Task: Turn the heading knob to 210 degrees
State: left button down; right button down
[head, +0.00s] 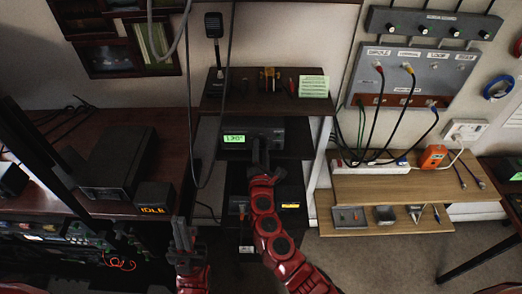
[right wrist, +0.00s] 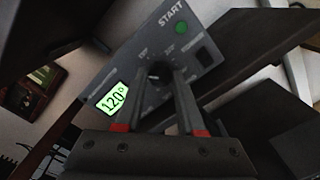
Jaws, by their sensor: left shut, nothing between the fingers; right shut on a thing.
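The heading controller box (head: 265,133) is a dark grey unit on the middle shelf. Its green display (head: 234,139) is lit; in the right wrist view the display (right wrist: 112,98) reads 120°. The heading knob (right wrist: 157,69) is dark and sits on the panel between printed marks. My right gripper (right wrist: 160,80) is shut on the knob, its fingers hiding much of it. In the head view my right gripper (head: 262,150) reaches the front of the box. My left gripper (head: 183,240) is shut and empty, low at the left, well apart from the box.
A green START button (right wrist: 182,47) and a black switch (right wrist: 204,56) are on the same panel, near the knob. A shelf (head: 215,101) lies above the box. A black cable (head: 226,70) hangs at its left. Wooden shelves (head: 400,187) stand to the right.

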jog(key=shift+f+m+b, duration=0.25)
jog(key=shift+m+b, duration=0.25)
jog(key=shift+b, duration=0.15)
jog(key=m+b, duration=0.9)
jog(key=b, duration=0.2)
jog(key=shift+m, duration=0.3)
jog(key=shift+r+m+b, duration=0.15)
jog(key=shift+m+b, duration=1.05)
jog(key=shift+b, duration=0.3)
jog(key=c, duration=0.5)
grip_release()
jog(key=shift+r, duration=0.1)
jog(key=shift+s, duration=0.1)
